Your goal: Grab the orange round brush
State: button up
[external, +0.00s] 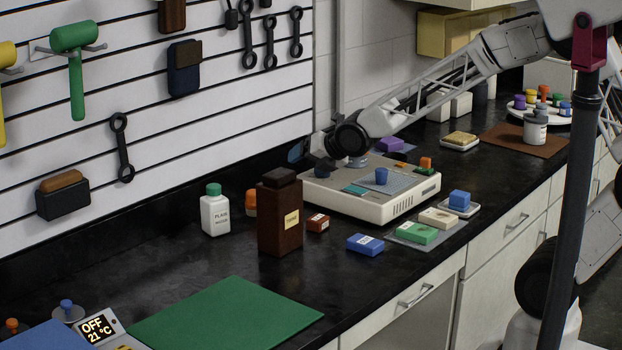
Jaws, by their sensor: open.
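Several orange items show, and I cannot tell for sure which is the round brush. A small orange round-topped piece (426,163) stands at the back right of the beige device (408,207). A larger orange piece (250,202) stands left of the device, partly hidden by a dark brown bottle (281,218). Another small orange piece (11,325) is at the lower left edge. My gripper (310,160) is over the left back end of the device, seen small and dark. It is open, with no object visible in it, and is apart from all these orange pieces.
A white bottle with a green cap (215,214) stands left of the brown bottle. Blue (365,244) and green (417,233) boxes lie in front of the device. The dark counter before the green mat (225,318) is clear.

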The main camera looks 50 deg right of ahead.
aim_at(254, 202)
jog(key=w+a+f+n, duration=0.1)
jog(key=w+f+n, duration=0.1)
jog(key=w+a+f+n+t, duration=0.1)
jog(key=w+f+n, duration=0.1)
jog(key=n, duration=0.1)
jog(key=w+a+f+n+t+y, duration=0.1)
jog(key=w+f+n, duration=0.1)
jog(key=f+n, duration=0.1)
jog(key=shift+w, duration=0.25)
jog(key=shift+w+a+f+n, duration=0.2)
jog(key=shift+w+f+n, duration=0.15)
jog(key=shift+n, duration=0.45)
jog(key=shift+x, duration=1.2)
jog(key=shift+x, duration=2.65)
jog(key=shift+a, duration=0.15)
jog(key=c, duration=1)
jog(key=shift+r, duration=0.15)
